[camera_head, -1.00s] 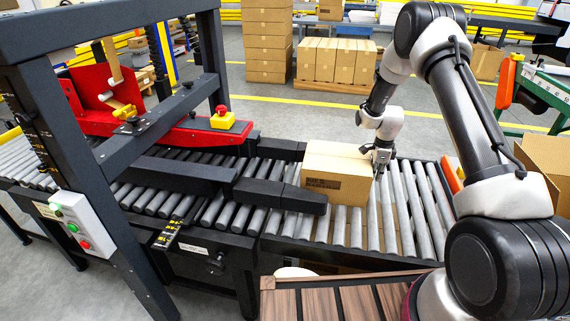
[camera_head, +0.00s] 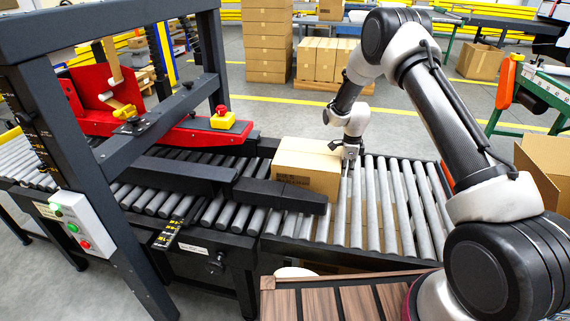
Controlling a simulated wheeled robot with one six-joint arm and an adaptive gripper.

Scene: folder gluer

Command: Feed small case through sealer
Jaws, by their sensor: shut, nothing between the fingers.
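The small case (camera_head: 308,166) is a closed brown carton on the rollers at the sealer's infeed. Its left part lies between the black side guides (camera_head: 281,195), and the near guide hides its lower front. The case sealer (camera_head: 140,120) has a dark frame and a red head with a yellow and red stop button. My gripper (camera_head: 349,157) is at the right end of the case, low by its upper right edge. It is shut and holds nothing. It appears to touch the case, but its fingertips are partly hard to make out.
The roller conveyor (camera_head: 385,207) is clear to the right of the case. A control box (camera_head: 75,229) with green and red buttons is on the sealer's near post. A brown slatted surface (camera_head: 330,299) is in front. An open carton (camera_head: 545,165) stands at right.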

